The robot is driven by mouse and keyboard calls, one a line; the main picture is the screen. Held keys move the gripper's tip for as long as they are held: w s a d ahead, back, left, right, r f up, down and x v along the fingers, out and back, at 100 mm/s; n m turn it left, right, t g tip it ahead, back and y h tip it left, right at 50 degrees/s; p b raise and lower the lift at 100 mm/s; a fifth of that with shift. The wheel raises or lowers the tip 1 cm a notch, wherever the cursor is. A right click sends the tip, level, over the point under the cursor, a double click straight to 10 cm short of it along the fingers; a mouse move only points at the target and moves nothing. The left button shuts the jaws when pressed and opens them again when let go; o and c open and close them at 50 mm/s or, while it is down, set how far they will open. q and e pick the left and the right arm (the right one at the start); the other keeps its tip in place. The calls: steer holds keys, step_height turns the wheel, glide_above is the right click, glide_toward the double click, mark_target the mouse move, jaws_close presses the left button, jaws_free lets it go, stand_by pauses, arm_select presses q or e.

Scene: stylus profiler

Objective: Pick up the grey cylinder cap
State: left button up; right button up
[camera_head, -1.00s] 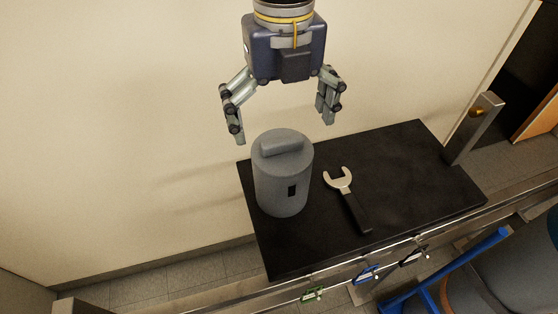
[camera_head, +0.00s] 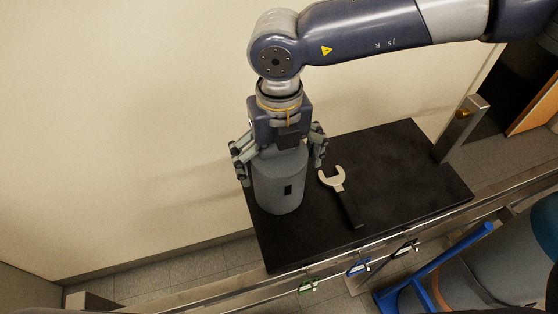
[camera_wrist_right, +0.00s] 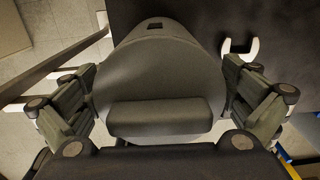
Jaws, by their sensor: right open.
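The grey cylinder (camera_head: 279,186) stands upright at the left end of the black tabletop. Its cap, a grey round top with a raised bar handle, is mostly hidden behind my right gripper in the head view. In the right wrist view the cap (camera_wrist_right: 150,82) and its bar handle (camera_wrist_right: 160,117) show close below the camera. My right gripper (camera_head: 281,161) is open, pointing down over the cylinder, with one finger on each side of its top. I cannot tell whether the fingers touch it. My left gripper is out of view.
A wrench (camera_head: 342,194) with a black handle lies on the black tabletop (camera_head: 400,170) right of the cylinder. A metal post (camera_head: 459,128) stands at the table's right end. Small coloured clips (camera_head: 358,268) hang along the front rail. A wall is behind.

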mark_target(276, 155)
steer(key=c, duration=1.6)
steer(key=shift+r, duration=0.15)
steer(key=shift+c, duration=0.2)
steer(key=shift+w+r+b, duration=0.1)
steer(key=shift+r+b, duration=0.55)
steer(key=shift+r, duration=0.2)
steer(key=shift+s+a+r+b, duration=0.3)
steer(key=shift+s+r+b, duration=0.1)
steer(key=shift+r+b, duration=0.25)
steer(key=shift+s+a+r+b, duration=0.3)
steer(key=shift+s+a+b, duration=0.8)
steer(key=shift+s, duration=1.05)
steer(key=shift+s+a+r+b, duration=0.3)
steer(key=shift+s+a+b, duration=0.35)
steer(key=shift+s+a, duration=1.25)
steer(key=shift+s+a+r+b, duration=0.3)
steer(key=shift+s+a+b, duration=0.65)
steer(key=shift+s, duration=1.5)
